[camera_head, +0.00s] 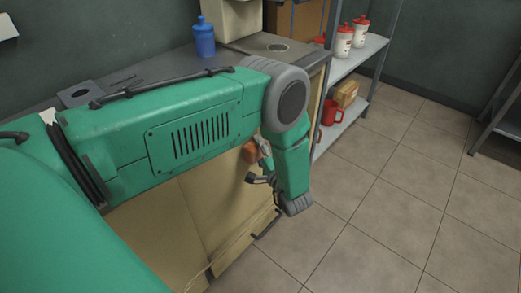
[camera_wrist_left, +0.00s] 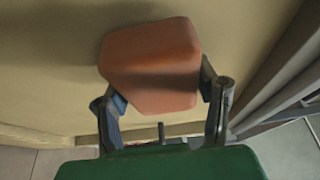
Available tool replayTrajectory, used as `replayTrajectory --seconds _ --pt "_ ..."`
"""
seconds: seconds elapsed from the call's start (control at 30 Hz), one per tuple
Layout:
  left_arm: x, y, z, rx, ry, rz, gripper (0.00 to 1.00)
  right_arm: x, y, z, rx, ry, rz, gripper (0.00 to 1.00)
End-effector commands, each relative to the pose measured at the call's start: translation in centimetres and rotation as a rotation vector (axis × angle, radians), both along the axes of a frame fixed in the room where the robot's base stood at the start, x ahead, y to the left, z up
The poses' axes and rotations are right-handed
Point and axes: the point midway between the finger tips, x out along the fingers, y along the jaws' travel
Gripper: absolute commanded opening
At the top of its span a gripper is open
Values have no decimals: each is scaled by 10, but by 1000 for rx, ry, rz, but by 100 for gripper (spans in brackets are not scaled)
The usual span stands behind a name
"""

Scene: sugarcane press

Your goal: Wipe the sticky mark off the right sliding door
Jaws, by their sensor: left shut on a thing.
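An orange-brown sponge (camera_wrist_left: 152,62) is held between the two fingers of my left gripper (camera_wrist_left: 163,88). In the head view the sponge (camera_head: 249,152) shows only in part beside my left gripper (camera_head: 258,164), at the front of the tan cabinet. The right sliding door (camera_head: 225,205) is a tan panel below the counter, partly covered by my left arm. In the left wrist view the sponge is in front of the tan door surface (camera_wrist_left: 50,65); I cannot tell whether it touches. No sticky mark shows. My right gripper is not in view.
A grey counter (camera_head: 170,63) tops the cabinet, with a blue bottle (camera_head: 204,38) on it. A metal shelf (camera_head: 350,62) on the right holds white bottles with red caps (camera_head: 343,42), a box (camera_head: 346,93) and a red mug (camera_head: 331,113). The tiled floor (camera_head: 390,210) is clear.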

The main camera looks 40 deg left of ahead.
Motion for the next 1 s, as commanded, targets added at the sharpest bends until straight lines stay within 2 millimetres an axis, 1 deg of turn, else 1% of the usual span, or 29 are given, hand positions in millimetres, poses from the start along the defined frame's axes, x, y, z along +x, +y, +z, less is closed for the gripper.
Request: replayTrajectory --seconds 0.67,0.77,1.0 --pt "2 12 0 0 -1 0 31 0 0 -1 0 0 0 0" --pt "7 11 -1 1 -3 0 31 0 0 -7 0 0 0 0" --pt "29 9 -3 0 -3 0 31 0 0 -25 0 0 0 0"
